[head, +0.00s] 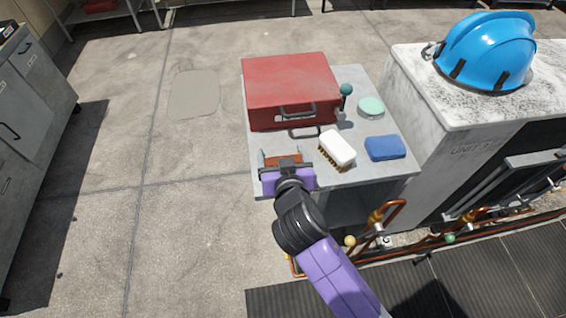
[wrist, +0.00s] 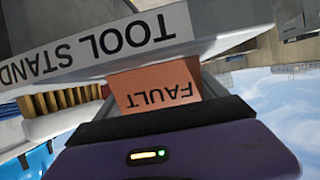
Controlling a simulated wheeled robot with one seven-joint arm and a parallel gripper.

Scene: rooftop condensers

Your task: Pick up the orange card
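The orange card (head: 284,160) is at the front left edge of the grey tool stand (head: 378,180). In the wrist view the card (wrist: 155,86) shows the word FAULT upside down, just in front of my gripper. My gripper (head: 285,158) has its fingers spread, one at each side of the card. Whether they touch the card's edges I cannot tell. The purple gripper body hides the card's near part.
A red toolbox (head: 290,90) stands behind the card. A white brush (head: 338,148), a blue sponge (head: 385,148), a pale green disc (head: 371,106) and a green-knobbed tool (head: 346,92) are to the right. A condenser with a blue helmet (head: 487,50) stands at right.

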